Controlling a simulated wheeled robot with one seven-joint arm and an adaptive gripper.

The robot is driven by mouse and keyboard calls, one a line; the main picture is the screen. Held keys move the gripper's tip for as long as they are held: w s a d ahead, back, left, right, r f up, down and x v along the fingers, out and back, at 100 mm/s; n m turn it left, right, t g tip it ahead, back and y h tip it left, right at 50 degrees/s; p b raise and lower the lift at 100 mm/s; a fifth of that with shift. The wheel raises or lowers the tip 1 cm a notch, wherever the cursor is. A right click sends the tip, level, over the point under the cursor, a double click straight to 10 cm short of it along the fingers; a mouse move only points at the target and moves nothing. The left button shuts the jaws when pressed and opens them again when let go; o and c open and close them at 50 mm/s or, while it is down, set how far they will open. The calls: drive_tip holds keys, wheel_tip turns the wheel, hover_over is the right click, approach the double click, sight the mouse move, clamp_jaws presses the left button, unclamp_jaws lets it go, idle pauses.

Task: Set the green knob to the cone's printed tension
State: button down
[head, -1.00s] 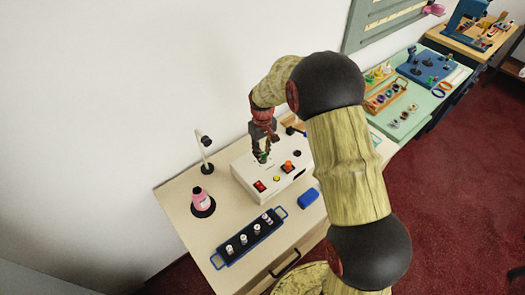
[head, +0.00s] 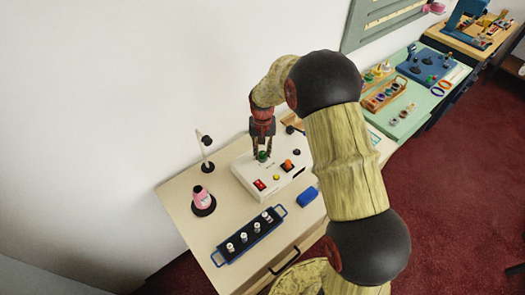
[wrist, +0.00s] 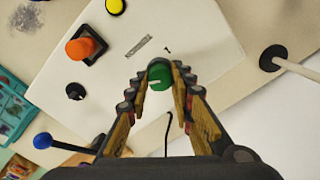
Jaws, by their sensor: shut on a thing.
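The green knob (wrist: 160,77) sits on top of the white box (head: 240,178), with a white pointer line on its face. My gripper (wrist: 158,88) is over the box with its fingertips on either side of the knob, shut on it. In the head view the knob (head: 262,156) shows between the finger ends. A small dark mark is printed on the box near the knob; I cannot read it as a scale. The pink cone (head: 203,197) stands upright on a black round base at the left of the table. Its printed tension is too small to read.
The box also carries an orange knob (wrist: 80,48), a yellow button (wrist: 115,6) and a red switch (head: 260,184). A blue-handled rack (head: 248,239) with several white spools and a blue block (head: 307,196) lie in front. A thin stand (head: 206,150) rises behind the cone.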

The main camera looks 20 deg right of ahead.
sight(262, 153)
idle(0.3)
drive_tip(key=c, duration=1.6)
unclamp_jaws()
drive_tip(key=shift+o, duration=0.3)
wheel_tip(262, 153, up, 12)
